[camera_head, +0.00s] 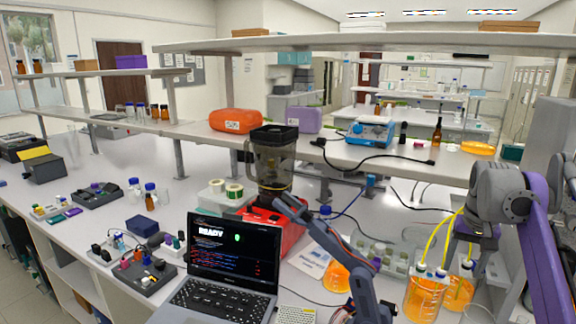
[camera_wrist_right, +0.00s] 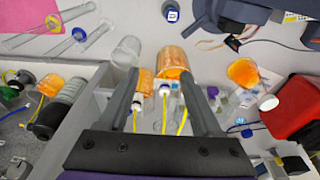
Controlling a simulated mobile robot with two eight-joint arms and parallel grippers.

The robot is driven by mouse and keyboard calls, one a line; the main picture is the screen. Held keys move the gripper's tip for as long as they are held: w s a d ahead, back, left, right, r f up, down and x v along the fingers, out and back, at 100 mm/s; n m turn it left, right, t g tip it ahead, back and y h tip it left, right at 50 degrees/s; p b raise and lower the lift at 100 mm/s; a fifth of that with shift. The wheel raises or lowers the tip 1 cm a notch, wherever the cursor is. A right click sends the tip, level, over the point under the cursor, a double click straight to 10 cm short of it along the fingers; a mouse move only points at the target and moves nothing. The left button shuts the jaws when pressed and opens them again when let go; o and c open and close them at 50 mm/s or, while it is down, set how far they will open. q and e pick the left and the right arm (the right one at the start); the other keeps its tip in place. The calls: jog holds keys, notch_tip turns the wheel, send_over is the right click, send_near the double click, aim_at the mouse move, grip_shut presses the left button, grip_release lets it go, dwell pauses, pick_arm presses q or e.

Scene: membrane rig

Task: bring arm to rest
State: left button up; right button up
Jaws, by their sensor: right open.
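My right gripper (camera_head: 468,245) hangs from the grey and purple arm at the right of the head view. It points down among the beakers with yellow tubes. In the right wrist view its two dark fingers (camera_wrist_right: 161,85) stand apart, with no object clamped between them. Beyond them is a beaker of orange liquid (camera_wrist_right: 174,62), with capped tubes and yellow lines showing in the gap. In the head view an orange-filled beaker (camera_head: 424,298) stands just left of the gripper. I cannot tell whether the fingers touch any glass.
A dark grey jointed arm-like piece (camera_head: 345,262) rises at the bottom centre. An open laptop (camera_head: 232,255), a blender (camera_head: 272,165) on a red base and a tube rack (camera_head: 392,262) stand nearby. A raised shelf (camera_head: 370,42) spans the bench. Bench space left of the blender is partly clear.

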jog(key=s+a+f+n+t, duration=0.1)
jog(key=s+a+f+n, duration=0.1)
jog(key=s+a+f, duration=0.35)
jog(key=s+a+f+n+t, duration=0.1)
jog(key=s+a+f, duration=0.2)
jog(key=a, duration=0.5)
jog(key=s+a+f+n+t, duration=0.1)
jog(key=s+a+f, duration=0.3)
jog(key=s+f, duration=0.4)
jog(key=s+a+f+n+t, duration=0.1)
jog(key=s+a+f, duration=0.3)
jog(key=s+f, duration=0.4)
jog(key=shift+a+f+n+y, duration=0.25)
jog(key=shift+a+n+y, duration=0.15)
